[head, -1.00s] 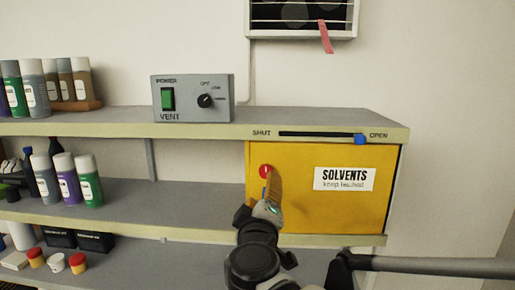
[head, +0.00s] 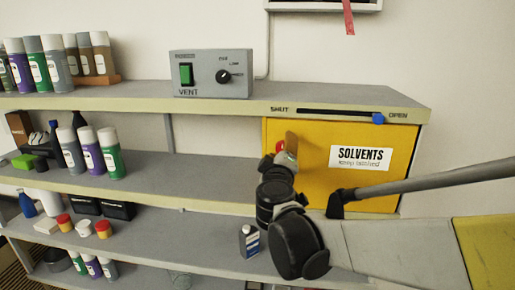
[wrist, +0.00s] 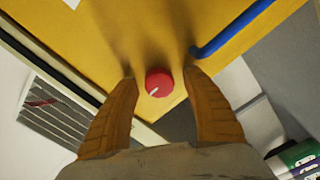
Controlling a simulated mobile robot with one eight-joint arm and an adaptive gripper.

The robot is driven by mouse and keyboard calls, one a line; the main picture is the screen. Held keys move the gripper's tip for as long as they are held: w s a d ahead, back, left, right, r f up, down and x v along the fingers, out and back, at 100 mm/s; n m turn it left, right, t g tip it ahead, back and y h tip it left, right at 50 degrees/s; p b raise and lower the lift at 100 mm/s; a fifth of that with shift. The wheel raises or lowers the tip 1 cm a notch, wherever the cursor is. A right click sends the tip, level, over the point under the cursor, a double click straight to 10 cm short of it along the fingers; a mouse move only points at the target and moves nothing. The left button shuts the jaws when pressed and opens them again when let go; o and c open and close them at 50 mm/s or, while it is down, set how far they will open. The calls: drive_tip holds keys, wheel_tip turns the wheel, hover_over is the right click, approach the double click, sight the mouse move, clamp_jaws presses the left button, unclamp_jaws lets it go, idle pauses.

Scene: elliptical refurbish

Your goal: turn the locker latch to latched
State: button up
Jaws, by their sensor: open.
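The yellow solvents locker (head: 345,185) sits under the right end of the top shelf, its front closed. Its latch is a round red knob (head: 279,146) at the upper left of the door, partly hidden by my gripper (head: 287,155) in the head view. In the wrist view the red knob (wrist: 158,86) has a short white pointer mark slanting toward the lower left of that picture. My gripper (wrist: 160,77) is open there, one orange-brown finger on each side of the knob, with gaps showing. Contact with the door cannot be told.
A blue handle (wrist: 233,29) is on the door close to the right fingertip in the wrist view. Above the locker is a SHUT–OPEN slider with its blue knob (head: 378,118) at OPEN. A grey vent box (head: 212,74) stands on the top shelf. Spray cans (head: 92,152) stand left.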

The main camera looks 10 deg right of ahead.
drive_tip(key=c, duration=1.2)
drive_tip(key=shift+n, duration=0.4)
drive_tip(key=n+b, duration=0.2)
drive_tip(key=n, duration=0.1)
drive_tip(key=shift+f, duration=0.1)
drive_tip(key=n+b, duration=0.2)
drive_tip(key=n, duration=0.3)
drive_tip(key=n+b, duration=0.1)
drive_tip(key=n, duration=0.3)
drive_tip(key=shift+n, duration=0.4)
drive_tip(key=n+b, duration=0.1)
drive_tip(key=n, duration=0.3)
drive_tip(key=shift+n+b, duration=0.3)
